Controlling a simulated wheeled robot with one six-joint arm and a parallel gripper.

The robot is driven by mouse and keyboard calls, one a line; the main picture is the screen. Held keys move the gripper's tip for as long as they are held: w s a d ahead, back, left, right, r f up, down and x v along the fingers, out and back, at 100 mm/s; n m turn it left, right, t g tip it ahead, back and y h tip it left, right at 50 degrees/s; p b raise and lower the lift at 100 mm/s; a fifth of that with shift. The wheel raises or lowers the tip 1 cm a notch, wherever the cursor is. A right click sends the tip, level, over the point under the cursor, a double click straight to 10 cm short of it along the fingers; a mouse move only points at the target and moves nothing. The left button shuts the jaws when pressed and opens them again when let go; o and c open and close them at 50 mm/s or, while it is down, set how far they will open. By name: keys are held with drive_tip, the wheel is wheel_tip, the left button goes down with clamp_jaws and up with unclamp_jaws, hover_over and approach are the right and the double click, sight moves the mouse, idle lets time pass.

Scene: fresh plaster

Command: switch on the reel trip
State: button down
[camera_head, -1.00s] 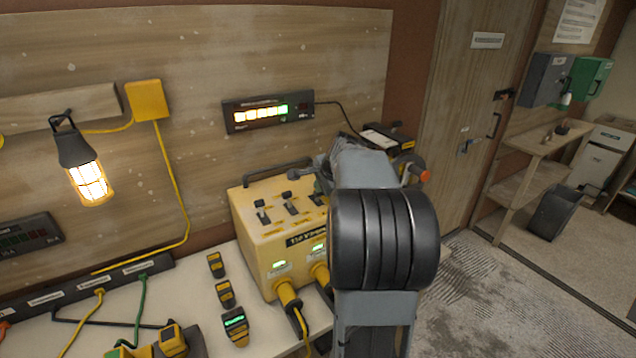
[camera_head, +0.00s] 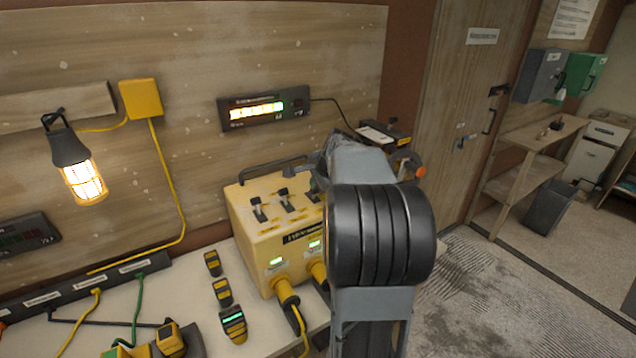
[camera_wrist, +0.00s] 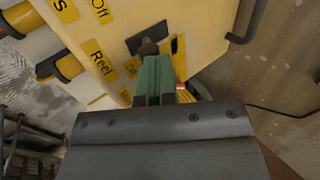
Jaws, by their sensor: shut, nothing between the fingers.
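The left lever (camera_head: 259,210) and middle lever (camera_head: 284,197) are clear; the right end is largely behind my arm. In the wrist view, a dark lever (camera_wrist: 149,46) on a black plate stands at my fingertips, near a yellow "Reel" label (camera_wrist: 98,56) and an "Off" label (camera_wrist: 99,8). My gripper (camera_wrist: 154,66) has its green fingers together, empty, at the lever; whether they touch it is unclear.
Yellow plugs and cables (camera_head: 286,290) run from the box's front. Several small yellow-black devices (camera_head: 223,291) lie on the bench to its left. A lit display (camera_head: 264,111) hangs above, and a lit caged lamp (camera_head: 80,170) hangs at left. Open floor (camera_head: 490,290) lies to the right.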

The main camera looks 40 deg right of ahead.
idle(0.5)
drive_tip(key=shift+r+p, duration=0.7)
drive_tip(key=shift+r, duration=0.05)
drive_tip(key=s+a+r+b, duration=0.1)
drive_tip(key=s+r+b, duration=0.1)
drive_tip(key=s+r, duration=0.6)
drive_tip(key=s, duration=0.3)
drive_tip(key=shift+a+r, duration=0.15)
drive_tip(key=shift+a, duration=0.1)
